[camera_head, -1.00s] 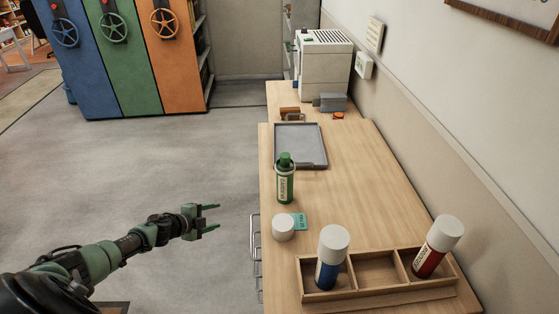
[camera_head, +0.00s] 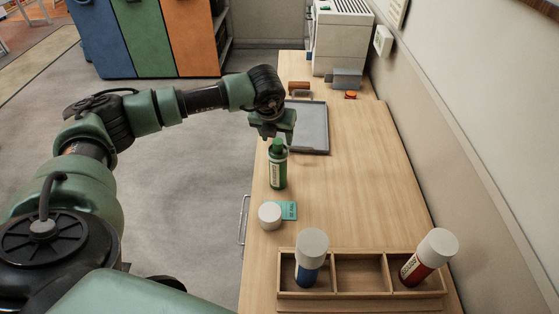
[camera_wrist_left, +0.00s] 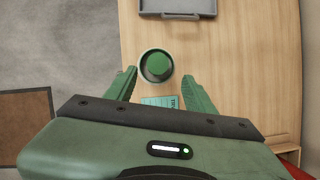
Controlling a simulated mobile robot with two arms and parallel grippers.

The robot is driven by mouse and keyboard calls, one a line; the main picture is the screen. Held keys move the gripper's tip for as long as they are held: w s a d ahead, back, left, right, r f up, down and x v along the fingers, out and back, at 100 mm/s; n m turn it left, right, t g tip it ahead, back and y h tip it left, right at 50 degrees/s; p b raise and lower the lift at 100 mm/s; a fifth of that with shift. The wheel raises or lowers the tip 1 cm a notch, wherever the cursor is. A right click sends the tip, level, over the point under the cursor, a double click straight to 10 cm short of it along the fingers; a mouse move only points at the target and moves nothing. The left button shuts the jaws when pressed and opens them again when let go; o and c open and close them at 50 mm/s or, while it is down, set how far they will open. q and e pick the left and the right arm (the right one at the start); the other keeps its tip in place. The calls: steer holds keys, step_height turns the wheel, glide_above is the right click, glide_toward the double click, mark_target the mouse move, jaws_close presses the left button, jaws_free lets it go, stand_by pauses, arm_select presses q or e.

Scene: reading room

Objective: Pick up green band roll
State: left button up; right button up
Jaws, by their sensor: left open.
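The green band roll (camera_head: 278,171), a green cylinder with a pale label and narrower green top, stands upright on the wooden counter. In the left wrist view the roll (camera_wrist_left: 156,65) appears from above as a green disc inside a pale ring, at the fingertips. My left gripper (camera_head: 275,131) points down over its top in the head view. In the left wrist view the left gripper (camera_wrist_left: 158,75) is open, a finger to each side of the roll and nothing held. Whether the fingers touch it cannot be told. My right gripper is not in view.
A white cap (camera_head: 270,214) and teal card (camera_head: 289,210) lie in front of the roll. A wooden tray (camera_head: 361,275) holds a blue roll (camera_head: 307,270) and red roll (camera_head: 414,268), its middle compartment empty. A grey tray (camera_head: 314,132) lies behind. The counter's right side is clear.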

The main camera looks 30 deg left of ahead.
mark_target(277, 143)
arm_select(q)
steer(key=p+x, duration=0.2)
steer(key=x, duration=0.2)
steer(key=shift+a+f+p, duration=0.2)
steer(key=shift+a+p, duration=0.15)
steer(key=shift+p, duration=0.05)
steer(key=shift+w+f, duration=0.2)
steer(key=shift+f, duration=0.25)
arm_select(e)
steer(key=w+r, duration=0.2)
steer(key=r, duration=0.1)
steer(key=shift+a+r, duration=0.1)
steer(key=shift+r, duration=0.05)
arm_select(q)
jaws_close()
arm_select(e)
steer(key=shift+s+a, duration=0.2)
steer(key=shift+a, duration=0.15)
